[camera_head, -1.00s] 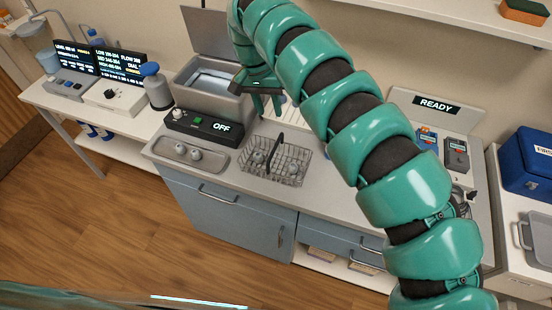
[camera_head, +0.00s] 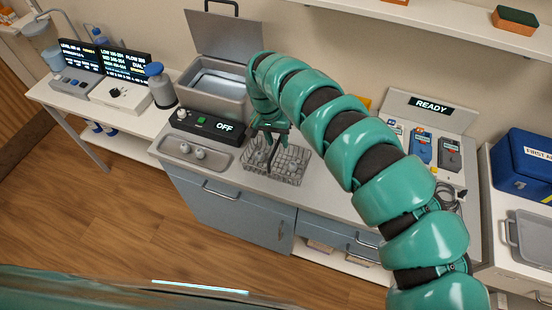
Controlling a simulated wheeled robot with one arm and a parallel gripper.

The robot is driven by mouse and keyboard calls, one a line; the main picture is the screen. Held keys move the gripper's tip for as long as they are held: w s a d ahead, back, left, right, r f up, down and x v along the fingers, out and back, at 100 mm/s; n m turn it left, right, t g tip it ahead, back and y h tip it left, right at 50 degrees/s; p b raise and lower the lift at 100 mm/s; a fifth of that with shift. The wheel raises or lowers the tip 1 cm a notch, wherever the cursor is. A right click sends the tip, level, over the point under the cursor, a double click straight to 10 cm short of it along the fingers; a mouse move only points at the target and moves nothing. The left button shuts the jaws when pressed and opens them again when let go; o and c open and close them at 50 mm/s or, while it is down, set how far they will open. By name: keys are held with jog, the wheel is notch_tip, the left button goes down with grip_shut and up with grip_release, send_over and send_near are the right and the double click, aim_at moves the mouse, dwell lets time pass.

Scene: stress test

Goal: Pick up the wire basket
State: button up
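The wire basket (camera_head: 291,170) stands on the light counter, right of a shallow grey tray, with small grey items inside. My green gripper (camera_head: 266,150) points down over the basket from behind, its fingers at the height of the basket's handle. The gripper covers the dark upright handle and part of the basket's left side. The fingers are small and overlap the handle, so I cannot tell whether they are closed on it.
The shallow tray (camera_head: 181,152) with small round items lies left of the basket. Behind are a control box reading OFF (camera_head: 208,125) and an open grey bath (camera_head: 217,98). Bare counter lies right of the basket, partly under my arm. A READY panel (camera_head: 431,105) stands further right.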

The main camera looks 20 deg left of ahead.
aim_at(276, 147)
jog(key=shift+s+a+f+p, duration=0.1)
jog(key=shift+s+f+p, duration=0.1)
jog(key=shift+f+p, duration=0.45)
jog(key=shift+s+f+p, duration=0.15)
jog(key=shift+f+p, duration=0.35)
jog(key=shift+f, duration=0.2)
jog(key=shift+f+p, duration=0.35)
jog(key=shift+f, duration=0.4)
jog(key=shift+d+f, duration=0.25)
jog(key=shift+f, duration=0.3)
jog(key=shift+c, duration=0.4)
grip_shut()
